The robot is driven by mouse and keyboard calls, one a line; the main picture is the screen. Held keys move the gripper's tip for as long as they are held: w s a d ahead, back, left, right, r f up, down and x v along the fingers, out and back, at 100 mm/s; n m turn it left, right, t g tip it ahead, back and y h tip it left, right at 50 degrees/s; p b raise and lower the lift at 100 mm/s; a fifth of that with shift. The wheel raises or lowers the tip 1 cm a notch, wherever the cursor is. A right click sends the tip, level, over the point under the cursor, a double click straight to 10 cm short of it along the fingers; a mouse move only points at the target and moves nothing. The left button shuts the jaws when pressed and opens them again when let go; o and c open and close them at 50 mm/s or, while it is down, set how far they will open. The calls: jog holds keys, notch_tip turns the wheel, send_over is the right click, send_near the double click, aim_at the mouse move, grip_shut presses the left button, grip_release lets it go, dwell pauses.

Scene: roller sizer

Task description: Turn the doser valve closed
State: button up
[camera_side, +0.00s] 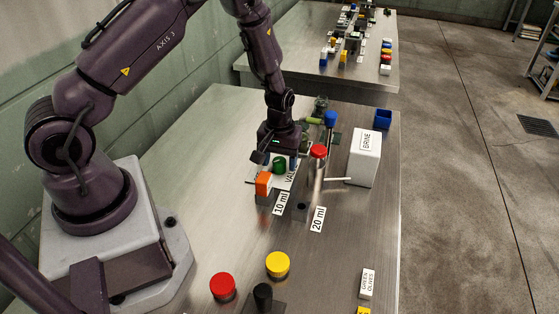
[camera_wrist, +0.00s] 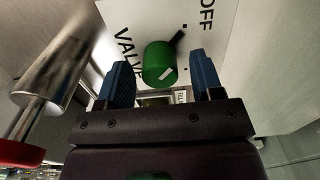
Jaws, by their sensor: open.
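A green valve knob (camera_wrist: 158,62) with a white mark on its face sits on a white plate (camera_wrist: 140,22) lettered "VALVE" and "OFF". A dark pointer on the knob points toward the upper right in the wrist view. In the side view the knob (camera_side: 280,166) shows just below my gripper (camera_side: 279,160). In the wrist view the blue fingers of my gripper (camera_wrist: 163,76) are apart, one on each side of the knob. I cannot tell whether they touch it. Part of the plate is hidden by the gripper.
A white "BRINE" box (camera_side: 365,157) is farther right. An orange block (camera_side: 263,183) stands in front.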

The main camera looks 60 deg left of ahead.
aim_at(278, 161)
notch_tip(278, 161, up, 12)
jog(key=shift+r, duration=0.2)
dwell(0.4)
jog(key=s+d+r+m+t, duration=0.2)
jog(key=s+d+r+m, duration=0.2)
jog(key=s+r, duration=0.5)
jog(key=s+d+r+m+t, duration=0.3)
jog(key=s+d+r+m, duration=0.2)
jog(key=s+r, duration=0.4)
notch_tip(278, 161, up, 3)
jog(key=shift+s+d+r+t, duration=0.1)
jog(key=shift+s+d+t, duration=0.05)
jog(key=shift+d+t, duration=0.15)
